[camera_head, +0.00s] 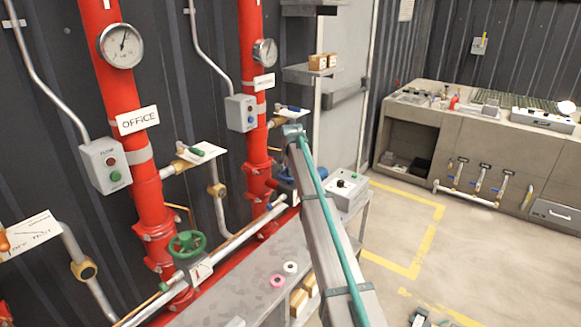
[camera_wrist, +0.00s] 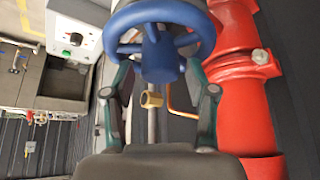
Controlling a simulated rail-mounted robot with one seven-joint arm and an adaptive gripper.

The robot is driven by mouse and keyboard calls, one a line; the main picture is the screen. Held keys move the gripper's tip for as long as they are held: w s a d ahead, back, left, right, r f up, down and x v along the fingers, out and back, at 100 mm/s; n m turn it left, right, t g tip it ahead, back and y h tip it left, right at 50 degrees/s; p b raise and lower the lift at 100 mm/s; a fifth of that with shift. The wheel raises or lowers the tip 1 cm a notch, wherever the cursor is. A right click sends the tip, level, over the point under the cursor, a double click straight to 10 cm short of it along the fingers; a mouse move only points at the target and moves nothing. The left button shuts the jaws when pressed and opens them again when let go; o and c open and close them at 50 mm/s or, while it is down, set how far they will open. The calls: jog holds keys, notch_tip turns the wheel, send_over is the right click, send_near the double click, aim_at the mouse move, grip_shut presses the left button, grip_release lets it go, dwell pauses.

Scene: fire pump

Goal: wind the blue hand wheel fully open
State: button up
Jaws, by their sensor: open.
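The blue hand wheel (camera_wrist: 158,16) fills the top middle of the wrist view, with its rim, spokes and round hub close to my gripper. My gripper (camera_wrist: 158,76) is open and empty, one finger on each side of the hub, with the fingertips near the lower rim. I cannot tell whether the fingertips touch the wheel.
A red flanged pipe (camera_wrist: 240,90) runs close to the right finger in the wrist view. A brass fitting (camera_wrist: 151,99) lies between the fingers. In the head view, a green hand wheel (camera_head: 187,244) is lower left, and a grey control box (camera_head: 344,190) is right of my arm.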

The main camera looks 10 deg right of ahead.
jog(key=m+h, duration=0.1)
jog(key=m, duration=0.1)
jog(key=m+g+h, duration=0.1)
jog(key=m, duration=0.2)
jog(key=shift+w+a+h, duration=0.15)
jog(key=shift+a+h, duration=0.05)
jog(key=shift+h, duration=0.1)
jog(key=shift+m+h, duration=0.4)
jog(key=shift+m, duration=0.7)
grip_shut()
jog(key=shift+s+d+n+y, duration=0.15)
jog(key=shift+n+y, duration=0.1)
jog(key=shift+n, duration=0.35)
jog(key=shift+s+d+n+y, duration=0.1)
jog(key=shift+n+y, duration=0.15)
jog(key=shift+n, duration=0.35)
jog(key=n+y, duration=0.1)
jog(key=n, duration=0.1)
jog(key=n+t+y, duration=0.1)
jog(key=n, duration=0.2)
jog(key=shift+w+y+p, duration=0.1)
jog(key=shift+y+p, duration=0.2)
jog(key=shift+o, duration=1.3)
grip_release()
jog(key=shift+a, duration=0.1)
